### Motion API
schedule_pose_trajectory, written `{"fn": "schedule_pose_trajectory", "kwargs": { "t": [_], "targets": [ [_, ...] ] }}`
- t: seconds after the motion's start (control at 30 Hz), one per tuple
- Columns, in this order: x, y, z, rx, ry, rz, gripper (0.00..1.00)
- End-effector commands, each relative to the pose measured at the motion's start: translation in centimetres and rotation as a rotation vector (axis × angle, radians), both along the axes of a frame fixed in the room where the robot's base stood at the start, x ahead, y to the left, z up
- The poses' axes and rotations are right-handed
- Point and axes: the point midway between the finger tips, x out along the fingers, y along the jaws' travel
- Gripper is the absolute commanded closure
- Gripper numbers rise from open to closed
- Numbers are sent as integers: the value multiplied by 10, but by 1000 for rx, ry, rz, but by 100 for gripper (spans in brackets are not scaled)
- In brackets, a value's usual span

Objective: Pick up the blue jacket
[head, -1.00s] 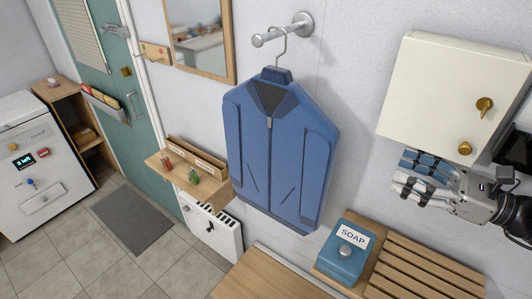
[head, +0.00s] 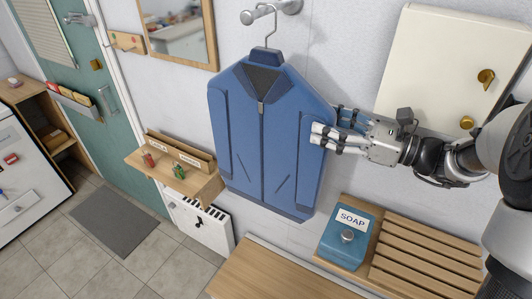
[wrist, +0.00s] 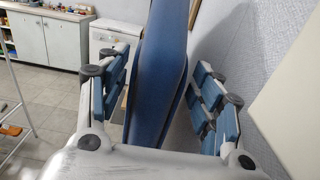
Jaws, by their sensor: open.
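The blue jacket (head: 262,140) hangs on a wire hanger from a metal wall peg (head: 270,12), in the middle of the head view. My gripper (head: 328,128) is at the jacket's right edge, near the upper sleeve. One finger shows in front of the jacket and the other is partly hidden behind its edge. In the wrist view the jacket (wrist: 160,75) is seen edge-on between the spread fingers of my gripper (wrist: 165,90). The jaws are open, with a gap on both sides of the cloth.
A cream wall cabinet (head: 445,70) with brass knobs is above my gripper. A blue soap box (head: 342,246) and a slatted wooden rack (head: 425,258) are below. A small wooden shelf (head: 195,186) is left of the jacket. A mirror (head: 181,27) hangs upper left.

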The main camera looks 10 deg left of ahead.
Motion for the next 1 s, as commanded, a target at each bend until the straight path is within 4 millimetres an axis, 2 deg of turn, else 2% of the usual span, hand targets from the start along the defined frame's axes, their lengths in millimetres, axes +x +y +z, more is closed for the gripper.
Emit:
{"fn": "schedule_pose_trajectory", "kwargs": {
  "t": [0.17,0.33,0.47,0.73,1.0],
  "targets": [
    [4,12,-2,1,-1,2,40],
    [11,38,-5,0,-1,4,40],
    [17,50,-4,1,-1,2,40],
    [19,52,-3,0,0,-1,40],
    [19,52,-3,0,0,-1,57]
  ]
}}
